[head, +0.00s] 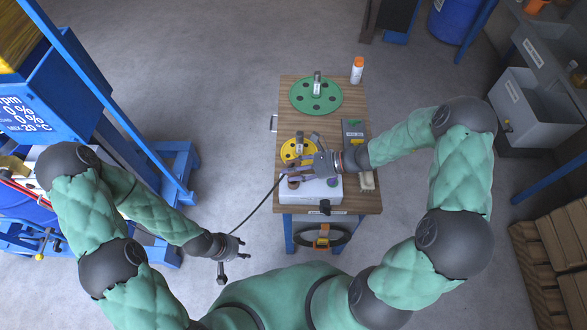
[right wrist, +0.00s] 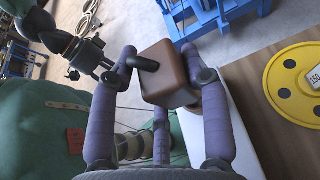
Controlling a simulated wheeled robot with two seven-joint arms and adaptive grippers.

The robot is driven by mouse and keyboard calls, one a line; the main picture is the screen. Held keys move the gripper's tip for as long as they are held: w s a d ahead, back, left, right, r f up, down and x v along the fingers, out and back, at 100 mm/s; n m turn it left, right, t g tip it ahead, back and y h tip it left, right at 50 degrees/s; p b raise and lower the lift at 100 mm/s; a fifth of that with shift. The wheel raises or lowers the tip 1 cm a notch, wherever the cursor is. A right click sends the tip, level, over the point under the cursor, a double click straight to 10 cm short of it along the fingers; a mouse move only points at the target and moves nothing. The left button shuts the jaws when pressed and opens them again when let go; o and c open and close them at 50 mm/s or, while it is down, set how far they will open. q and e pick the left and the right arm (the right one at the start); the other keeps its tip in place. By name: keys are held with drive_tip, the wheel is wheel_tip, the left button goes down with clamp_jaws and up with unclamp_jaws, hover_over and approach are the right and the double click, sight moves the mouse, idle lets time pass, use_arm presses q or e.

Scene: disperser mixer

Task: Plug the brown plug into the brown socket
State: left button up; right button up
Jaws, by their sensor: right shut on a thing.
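The brown plug (right wrist: 165,72) is a brown block with a dark pin or cable end on its near face. In the right wrist view it is held between the purple fingers of my right gripper (right wrist: 160,75). In the head view my right gripper (head: 298,174) is over the left part of a white box (head: 318,192) on the table, with a dark cable (head: 258,207) running down-left from it. I cannot make out the brown socket. My left gripper (head: 233,262) is empty, its fingers apart, in the air left of the table.
The wooden table (head: 345,103) carries a green disc (head: 315,96), a yellow disc (head: 291,150), an orange-and-white bottle (head: 357,70) and a dark device (head: 353,130). A blue-framed machine (head: 125,115) stands at left. Floor lies open between it and the table.

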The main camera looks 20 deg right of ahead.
drive_tip(key=shift+f+b, duration=1.55)
drive_tip(key=shift+f, duration=0.5)
drive_tip(key=o, duration=1.3)
drive_tip(key=shift+d, duration=0.1)
drive_tip(key=v, duration=1.2)
